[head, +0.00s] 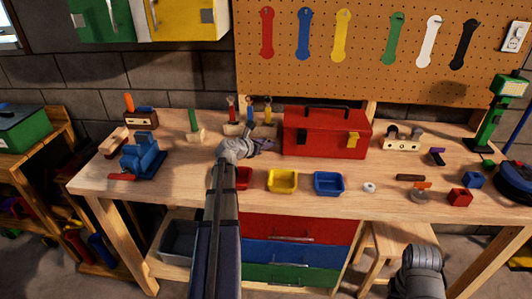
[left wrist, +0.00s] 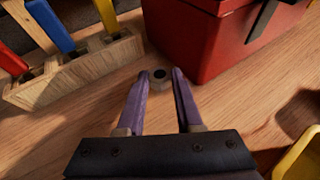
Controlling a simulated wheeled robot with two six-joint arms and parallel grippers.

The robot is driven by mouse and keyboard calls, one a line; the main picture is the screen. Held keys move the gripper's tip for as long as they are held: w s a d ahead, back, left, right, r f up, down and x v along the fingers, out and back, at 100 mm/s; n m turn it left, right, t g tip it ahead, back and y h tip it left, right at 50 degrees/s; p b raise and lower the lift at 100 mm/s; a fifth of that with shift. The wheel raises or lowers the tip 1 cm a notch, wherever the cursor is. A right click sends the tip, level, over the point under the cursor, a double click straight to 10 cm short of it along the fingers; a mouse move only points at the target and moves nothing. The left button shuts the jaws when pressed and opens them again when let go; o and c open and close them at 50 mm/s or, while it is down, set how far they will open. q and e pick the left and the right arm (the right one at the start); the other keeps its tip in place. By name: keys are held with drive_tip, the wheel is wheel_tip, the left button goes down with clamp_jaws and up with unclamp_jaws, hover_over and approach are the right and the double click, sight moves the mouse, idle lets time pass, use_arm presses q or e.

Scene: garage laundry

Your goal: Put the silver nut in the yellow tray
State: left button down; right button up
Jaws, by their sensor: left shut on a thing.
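The silver nut (left wrist: 158,78) is between the fingertips of my left gripper (left wrist: 161,77) in the left wrist view, close over the wooden bench top. The purple jaws are shut on it. In the head view my left gripper (head: 265,144) is behind the small trays and left of the red toolbox; I cannot make out the nut there. The yellow tray (head: 282,191) stands in front, between a red and a blue tray, and looks empty. Its edge also shows at the lower right of the left wrist view (left wrist: 303,158). Of my right arm only a grey part shows, no fingers.
The red toolbox (head: 326,134) stands close to the right of my left gripper. A wooden holder (left wrist: 80,68) with colored-handled tools is close to the left. The blue tray (head: 329,183) sits beside the yellow one. A pale ring-shaped piece (head: 369,187) and small blocks lie further right.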

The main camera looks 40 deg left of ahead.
use_arm(q)
drive_tip(key=shift+f+b, duration=1)
drive_tip(key=shift+f, duration=0.4)
drive_tip(key=shift+f, duration=0.15)
drive_tip(key=c, duration=0.6)
unclamp_jaws()
drive_tip(key=shift+o, duration=0.2)
drive_tip(key=shift+s+r, duration=0.1)
drive_tip(key=shift+r, duration=0.25)
drive_tip(key=p+v, duration=0.4)
drive_tip(key=v, duration=0.6)
drive_tip(key=shift+s+d+r, duration=0.1)
drive_tip(key=shift+s+r, duration=0.05)
drive_tip(key=shift+s, duration=0.05)
drive_tip(key=shift+s+r+p, duration=0.15)
drive_tip(key=shift+s+p, duration=0.2)
drive_tip(key=shift+s, duration=0.25)
drive_tip(key=shift+o, duration=0.3)
